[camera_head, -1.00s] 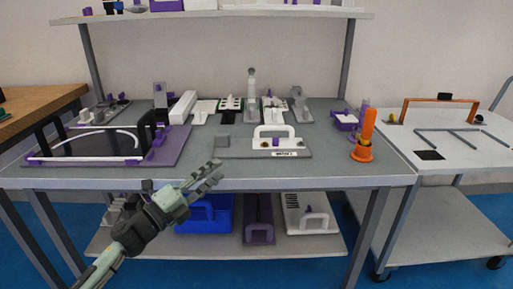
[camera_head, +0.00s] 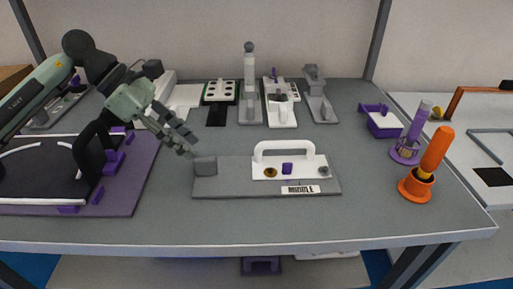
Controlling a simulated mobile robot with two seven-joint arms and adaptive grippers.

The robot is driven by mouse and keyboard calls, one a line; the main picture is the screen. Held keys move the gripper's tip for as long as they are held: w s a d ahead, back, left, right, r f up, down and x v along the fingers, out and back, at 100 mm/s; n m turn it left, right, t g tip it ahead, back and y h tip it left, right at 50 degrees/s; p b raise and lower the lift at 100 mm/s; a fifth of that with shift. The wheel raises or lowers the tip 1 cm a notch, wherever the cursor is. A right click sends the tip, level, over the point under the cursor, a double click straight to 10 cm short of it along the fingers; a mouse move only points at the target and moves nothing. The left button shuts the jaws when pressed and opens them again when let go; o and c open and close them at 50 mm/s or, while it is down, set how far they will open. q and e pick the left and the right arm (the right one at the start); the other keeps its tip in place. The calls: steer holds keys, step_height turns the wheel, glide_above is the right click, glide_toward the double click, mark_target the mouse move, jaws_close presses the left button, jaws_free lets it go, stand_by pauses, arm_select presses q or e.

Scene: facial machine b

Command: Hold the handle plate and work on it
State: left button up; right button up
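The handle plate (camera_head: 301,170) is white with a raised white handle (camera_head: 284,146), a brass round, a purple block and a grey knob. It lies on a grey base board (camera_head: 225,188) marked "MIDDLE", with a grey block (camera_head: 205,166) at its left end. My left gripper (camera_head: 192,147) is above and left of this block, apart from the handle plate. Its two fingers point down to the right with a gap between them, and nothing shows in it. My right gripper is not in view.
A purple-edged black panel (camera_head: 146,168) lies at left, partly behind my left arm. Several fixtures, including a green-holed block (camera_head: 221,91), line the back. An orange screwdriver-like tool (camera_head: 437,150) in an orange stand and a purple holder (camera_head: 405,151) stand right. The bench front is clear.

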mark_target(200, 157)
arm_select(q)
steer(key=shift+w+a+f+y, duration=0.1)
steer(key=shift+a+f+y, duration=0.15)
steer(key=shift+f+y, duration=0.15)
steer(key=b+x, duration=0.1)
steer(key=x, duration=0.2)
steer(key=shift+d+f, duration=0.2)
steer(key=shift+f, duration=0.15)
steer(key=shift+b+x, duration=0.55)
steer(key=shift+x, duration=0.9)
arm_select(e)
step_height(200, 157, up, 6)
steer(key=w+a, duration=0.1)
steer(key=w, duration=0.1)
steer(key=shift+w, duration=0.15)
arm_select(q)
steer(key=shift+c, duration=0.6)
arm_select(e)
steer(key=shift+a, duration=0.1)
arm_select(q)
steer(key=shift+w, duration=0.1)
jaws_close()
